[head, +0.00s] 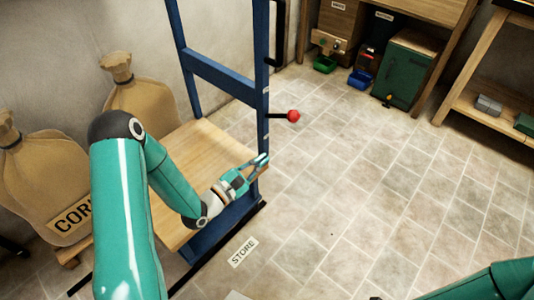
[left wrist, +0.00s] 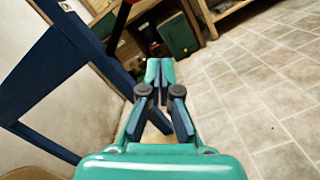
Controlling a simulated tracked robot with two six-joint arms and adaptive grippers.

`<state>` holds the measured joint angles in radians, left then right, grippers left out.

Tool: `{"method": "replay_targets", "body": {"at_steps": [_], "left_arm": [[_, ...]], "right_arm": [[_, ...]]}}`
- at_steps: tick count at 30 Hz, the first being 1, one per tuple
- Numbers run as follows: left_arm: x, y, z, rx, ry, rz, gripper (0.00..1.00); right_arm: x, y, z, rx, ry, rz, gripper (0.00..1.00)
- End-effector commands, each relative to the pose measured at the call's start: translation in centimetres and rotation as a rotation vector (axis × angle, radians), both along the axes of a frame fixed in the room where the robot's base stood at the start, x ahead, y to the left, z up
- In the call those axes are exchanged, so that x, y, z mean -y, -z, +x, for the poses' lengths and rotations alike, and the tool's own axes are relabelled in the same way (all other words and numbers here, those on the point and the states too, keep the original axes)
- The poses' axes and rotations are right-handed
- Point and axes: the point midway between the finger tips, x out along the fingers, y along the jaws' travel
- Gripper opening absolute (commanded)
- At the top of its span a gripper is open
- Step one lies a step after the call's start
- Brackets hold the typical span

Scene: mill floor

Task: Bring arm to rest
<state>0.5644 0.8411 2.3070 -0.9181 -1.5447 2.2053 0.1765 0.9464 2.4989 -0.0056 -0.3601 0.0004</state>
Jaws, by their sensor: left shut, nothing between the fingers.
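My left gripper (head: 260,163) is shut and empty. In the head view it hangs over the right edge of a wooden platform (head: 207,146), beside the blue frame (head: 263,95). In the left wrist view the gripper (left wrist: 160,68) points towards the far cabinets, its fingertips together with nothing between them. The blue frame (left wrist: 75,50) stands to its left there. My right arm shows only as a teal link at the bottom right of the head view; its gripper is out of view.
A lever with a red knob (head: 293,116) juts from the frame, just beyond my left gripper. Tied sacks (head: 45,180) stand at the left. A green cabinet (head: 406,70) and colored bins (head: 361,79) are at the back. The tiled floor (head: 340,190) is clear around a STORE label (head: 243,252).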

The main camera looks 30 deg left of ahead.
Motion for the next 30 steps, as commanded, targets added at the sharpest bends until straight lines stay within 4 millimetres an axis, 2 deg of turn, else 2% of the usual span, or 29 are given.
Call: {"method": "replay_targets", "body": {"at_steps": [17,20,23,24,26,30], "left_arm": [[0.6,-0.1,0.1,0.003,0.012,0.0,0.0],[2.6,-0.5,0.3,0.011,0.053,-0.004,0.0],[6.4,-0.6,0.2,-0.003,0.119,-0.019,0.0],[8.1,0.4,0.2,-0.057,0.131,-0.005,0.0],[10.2,3.1,-0.2,-0.145,0.142,0.118,0.0],[12.4,9.3,-2.6,-0.297,0.214,0.504,0.0]], "right_arm": [[0.0,0.0,0.0,0.0,0.0,0.0,0.43],[0.0,0.0,0.0,0.0,0.0,0.0,0.43],[0.0,0.0,0.0,0.0,0.0,0.0,0.43],[0.0,0.0,0.0,0.0,0.0,0.0,0.43],[0.0,0.0,0.0,0.0,0.0,0.0,0.43],[0.0,0.0,0.0,0.0,0.0,0.0,0.43]]}}
